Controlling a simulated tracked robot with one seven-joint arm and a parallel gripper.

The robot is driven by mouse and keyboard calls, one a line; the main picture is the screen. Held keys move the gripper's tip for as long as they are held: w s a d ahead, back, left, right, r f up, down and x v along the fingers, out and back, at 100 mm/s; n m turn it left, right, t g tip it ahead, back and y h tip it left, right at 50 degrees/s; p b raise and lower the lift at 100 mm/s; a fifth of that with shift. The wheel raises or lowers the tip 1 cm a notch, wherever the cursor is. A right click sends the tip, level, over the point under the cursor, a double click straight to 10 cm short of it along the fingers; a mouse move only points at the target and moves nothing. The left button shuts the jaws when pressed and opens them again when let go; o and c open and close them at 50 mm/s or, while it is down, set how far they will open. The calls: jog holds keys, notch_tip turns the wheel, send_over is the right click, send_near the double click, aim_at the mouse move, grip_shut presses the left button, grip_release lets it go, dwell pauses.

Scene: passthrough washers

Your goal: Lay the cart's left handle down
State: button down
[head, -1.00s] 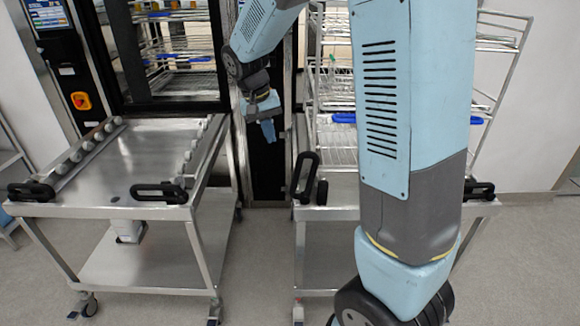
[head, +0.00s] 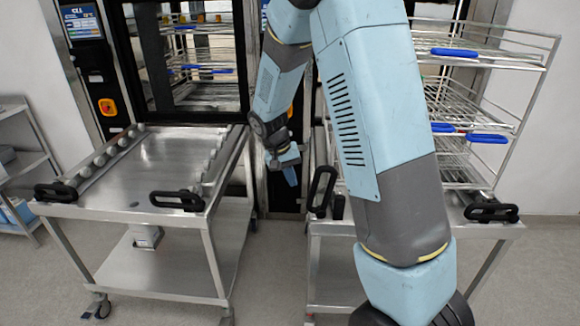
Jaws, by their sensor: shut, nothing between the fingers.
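The right cart (head: 345,229) stands partly behind my arm. Its left handle (head: 321,190) is a black loop standing up at the cart's front left corner, tilted a little. Its right handle (head: 491,211) lies low at the front right corner. My gripper (head: 290,176), with blue fingertips pointing down, is shut and empty. In the picture it hangs just left of and slightly above the raised handle, apart from it. The gap in depth is hard to tell.
A second cart (head: 140,205) with rollers stands at the left, its two black handles lying flat. A wire rack (head: 500,110) with blue clips is on the right cart. Washer cabinets stand behind. A gap of floor separates the carts.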

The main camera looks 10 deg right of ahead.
jog(key=shift+s+d+f, duration=0.1)
jog(key=shift+d+f, duration=0.1)
jog(key=shift+d, duration=0.5)
jog(key=shift+s+d+f, duration=0.1)
jog(key=shift+d+f, duration=0.1)
jog(key=shift+d, duration=0.5)
jog(key=shift+s+d+f, duration=0.1)
jog(key=shift+d+f, duration=0.1)
jog(key=shift+d, duration=0.5)
